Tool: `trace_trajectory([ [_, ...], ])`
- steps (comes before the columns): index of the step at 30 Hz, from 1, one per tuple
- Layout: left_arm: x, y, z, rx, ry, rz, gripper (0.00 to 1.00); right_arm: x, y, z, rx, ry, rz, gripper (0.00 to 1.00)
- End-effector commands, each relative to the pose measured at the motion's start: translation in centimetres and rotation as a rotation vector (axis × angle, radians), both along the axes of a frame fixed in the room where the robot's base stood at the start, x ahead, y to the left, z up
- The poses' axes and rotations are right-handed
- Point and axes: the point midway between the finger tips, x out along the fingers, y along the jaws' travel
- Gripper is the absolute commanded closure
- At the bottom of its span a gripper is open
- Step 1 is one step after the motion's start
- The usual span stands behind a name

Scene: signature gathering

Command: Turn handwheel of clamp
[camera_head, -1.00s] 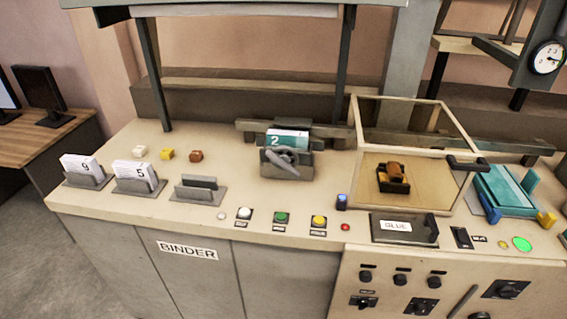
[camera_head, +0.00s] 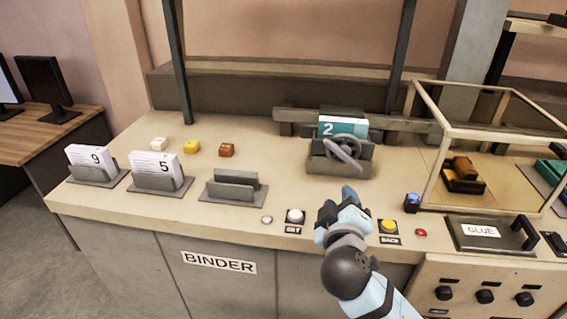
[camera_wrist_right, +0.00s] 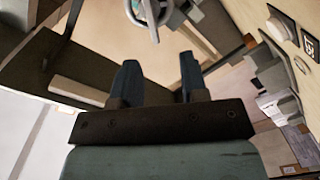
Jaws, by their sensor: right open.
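The grey clamp (camera_head: 325,168) stands on the bench at the back middle and holds a teal-and-white block of sheets marked 2 (camera_head: 345,127). Its handwheel (camera_head: 343,152), with a pale slanted bar, faces the front. My right gripper (camera_head: 342,196) is in front of and below the handwheel, apart from it. In the right wrist view the right gripper (camera_wrist_right: 160,80) is open, with nothing between its fingers. Part of the handwheel (camera_wrist_right: 152,14) shows beyond the fingers at the top edge. My left gripper is not in view.
Card stacks marked 9 (camera_head: 91,158) and 5 (camera_head: 153,166) and an empty holder (camera_head: 234,190) stand at left. Small coloured blocks (camera_head: 191,147) lie behind them. Buttons (camera_head: 295,216) line the front edge. A glass-walled box (camera_head: 490,128) stands at right.

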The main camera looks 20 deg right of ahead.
Motion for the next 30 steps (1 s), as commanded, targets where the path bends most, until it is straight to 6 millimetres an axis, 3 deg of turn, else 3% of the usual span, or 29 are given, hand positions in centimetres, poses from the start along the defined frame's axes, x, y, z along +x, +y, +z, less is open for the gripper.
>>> trace_trajectory([
  [2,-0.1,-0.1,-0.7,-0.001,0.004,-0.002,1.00,-0.2,-0.4,0.8,-0.014,-0.029,-0.031,0.60],
  [8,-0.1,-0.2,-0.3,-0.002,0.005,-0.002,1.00,0.8,-1.3,1.6,-0.026,-0.042,-0.052,0.60],
  [21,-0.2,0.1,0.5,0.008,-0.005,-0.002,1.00,8.4,-6.0,1.6,-0.025,-0.041,-0.051,0.60],
  [30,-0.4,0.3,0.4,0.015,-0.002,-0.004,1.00,11.2,-7.7,1.4,-0.022,-0.040,-0.049,0.60],
])
